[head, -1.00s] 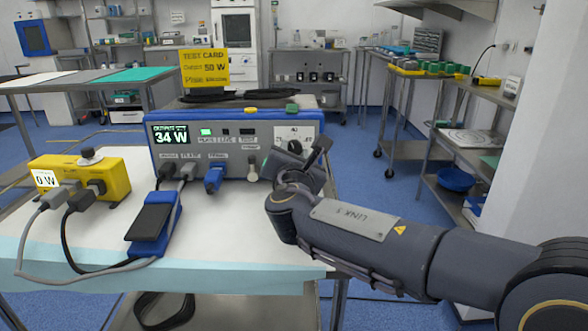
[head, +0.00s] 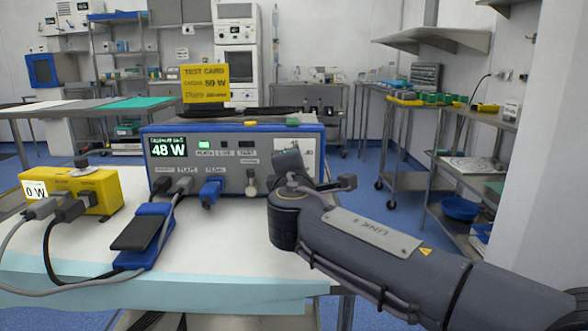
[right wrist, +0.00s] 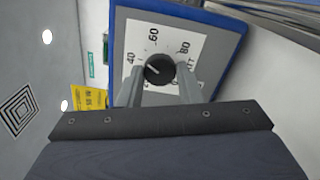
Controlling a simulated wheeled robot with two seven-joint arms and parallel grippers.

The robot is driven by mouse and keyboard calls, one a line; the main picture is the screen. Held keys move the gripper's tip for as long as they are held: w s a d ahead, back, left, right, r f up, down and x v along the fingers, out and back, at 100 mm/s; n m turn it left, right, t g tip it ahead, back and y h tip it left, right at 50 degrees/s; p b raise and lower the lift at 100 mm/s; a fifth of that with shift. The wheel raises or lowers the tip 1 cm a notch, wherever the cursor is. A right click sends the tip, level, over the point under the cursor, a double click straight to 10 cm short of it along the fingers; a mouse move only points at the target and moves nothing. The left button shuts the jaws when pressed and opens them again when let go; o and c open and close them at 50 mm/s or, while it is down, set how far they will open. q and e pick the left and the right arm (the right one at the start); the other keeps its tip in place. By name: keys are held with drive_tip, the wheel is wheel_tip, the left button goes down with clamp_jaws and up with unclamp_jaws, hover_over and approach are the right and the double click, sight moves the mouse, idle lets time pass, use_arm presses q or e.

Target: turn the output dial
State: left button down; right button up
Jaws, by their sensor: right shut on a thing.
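The output dial (right wrist: 158,69) is a black round knob with a white pointer line on a white scale plate, where 40, 60 and 80 can be read. The pointer aims toward the 40 side of the picture. My right gripper (right wrist: 160,74) is shut on the dial, one finger at each side. In the head view the right gripper (head: 290,163) hides the dial at the right end of the blue-framed generator (head: 232,147). The generator display (head: 168,147) reads 48 W. The yellow test card (head: 206,84) on top appears to read 50 W. My left gripper is out of view.
A yellow meter box (head: 100,190) reading 0 W stands at the left with cables plugged in. A blue foot pedal (head: 146,236) lies in front of the generator. Plugs stick out of the generator's lower front.

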drive_tip(key=shift+m, duration=0.5)
drive_tip(key=o, duration=1)
drive_tip(key=s+p, duration=0.1)
drive_tip(key=s, duration=0.6)
drive_tip(key=shift+s, duration=0.4)
